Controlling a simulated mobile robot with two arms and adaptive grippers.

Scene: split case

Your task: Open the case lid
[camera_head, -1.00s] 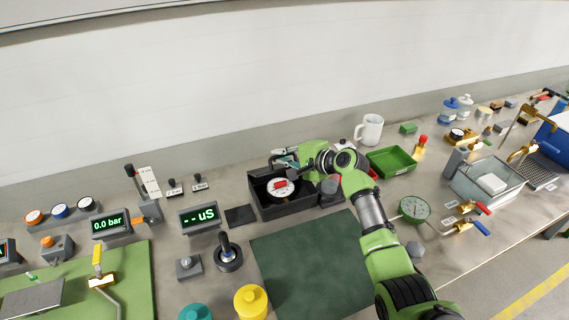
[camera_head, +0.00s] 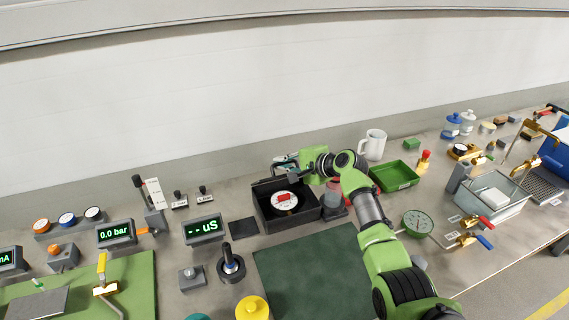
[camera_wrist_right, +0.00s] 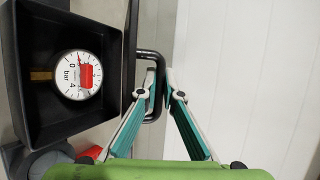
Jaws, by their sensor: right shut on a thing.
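The black case (camera_head: 287,228) stands on the bench, open at the top, with a white round gauge (camera_head: 284,201) with a red block on it inside; the case also shows at the left of the right wrist view (camera_wrist_right: 66,133). Its dark lid (camera_wrist_right: 131,45) shows nearly edge-on there, standing up beside the open case, with a black loop handle (camera_wrist_right: 159,112) on its outer side. My right gripper (camera_wrist_right: 163,80) is shut on that handle. In the head view my right gripper (camera_head: 284,163) is behind the case at its back edge. My left gripper is out of view.
A grey-topped bottle (camera_head: 331,194) stands right of the case under my right forearm. A white mug (camera_head: 373,145) and green tray (camera_head: 396,176) are farther right. The wall is behind.

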